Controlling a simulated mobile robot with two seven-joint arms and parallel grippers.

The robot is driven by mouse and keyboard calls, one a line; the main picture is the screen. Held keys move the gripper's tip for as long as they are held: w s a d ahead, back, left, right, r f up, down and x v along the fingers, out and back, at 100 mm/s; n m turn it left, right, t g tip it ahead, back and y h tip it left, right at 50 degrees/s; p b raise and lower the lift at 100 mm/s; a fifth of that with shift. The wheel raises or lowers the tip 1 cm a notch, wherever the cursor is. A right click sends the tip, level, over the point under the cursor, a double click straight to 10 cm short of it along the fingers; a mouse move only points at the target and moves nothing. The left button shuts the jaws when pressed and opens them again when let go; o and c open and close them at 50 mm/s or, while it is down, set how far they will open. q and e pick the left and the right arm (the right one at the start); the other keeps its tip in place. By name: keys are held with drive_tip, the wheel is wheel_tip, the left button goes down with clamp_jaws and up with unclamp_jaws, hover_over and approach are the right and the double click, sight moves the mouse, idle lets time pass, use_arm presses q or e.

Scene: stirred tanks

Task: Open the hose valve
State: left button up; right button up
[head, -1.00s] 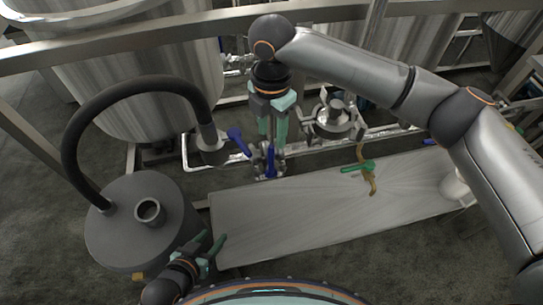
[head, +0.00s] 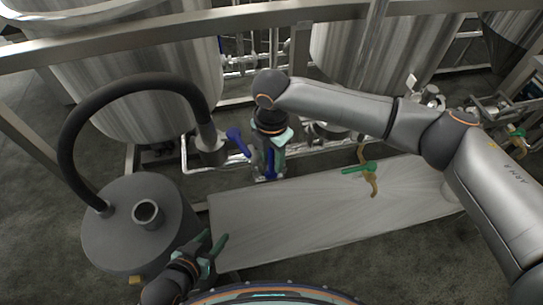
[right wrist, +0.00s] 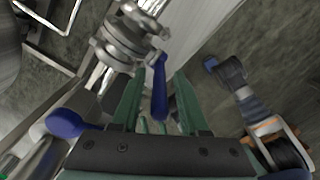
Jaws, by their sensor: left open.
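A blue lever handle (right wrist: 160,85) on a steel valve (right wrist: 125,40) stands between the fingers of my right gripper (right wrist: 157,102) in the right wrist view. Gaps show on both sides of it, so the gripper is open around the lever without visibly gripping it. In the head view my right gripper (head: 268,160) points down at this valve and hides most of it. A second blue lever (head: 238,142) sits just left, beside the fitting at the end of the black hose (head: 130,82). My left gripper (head: 211,247) is open and empty, low at the left.
A grey round tank (head: 120,225) with the hose stands at the left. A pale platform (head: 300,215) fills the middle. A green-handled brass valve (head: 365,170) is right of my right gripper. Steel pipes and large tanks (head: 140,100) stand behind.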

clamp_jaws()
idle(1.2)
